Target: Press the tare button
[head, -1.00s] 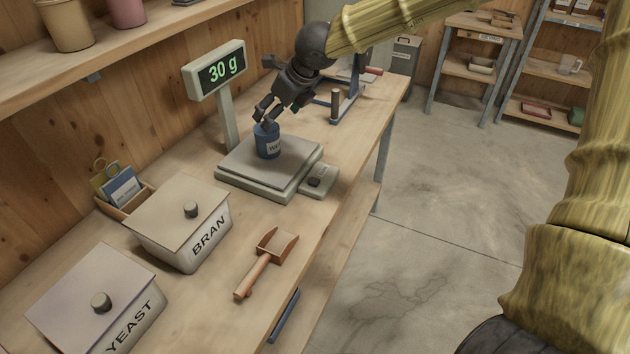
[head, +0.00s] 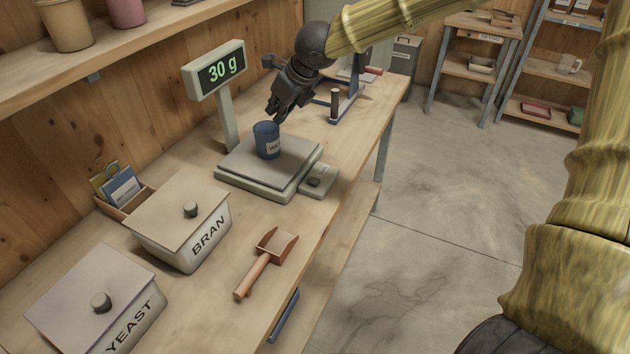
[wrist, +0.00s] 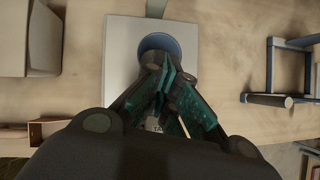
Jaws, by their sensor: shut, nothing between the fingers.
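The scale (head: 262,172) stands on the bench with a blue cup (head: 267,141) upright on its plate. Its display (head: 220,70) reads 30 g. My gripper (head: 277,118) is shut and empty, just above and behind the cup, apart from the button.
A bin marked BRAN (head: 190,228), a bin marked YEAST (head: 100,305) and a wooden scoop (head: 265,262) lie nearer along the bench. A blue metal stand (head: 347,105) is behind the scale on the right. Bare bench lies between the scale and the scoop.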

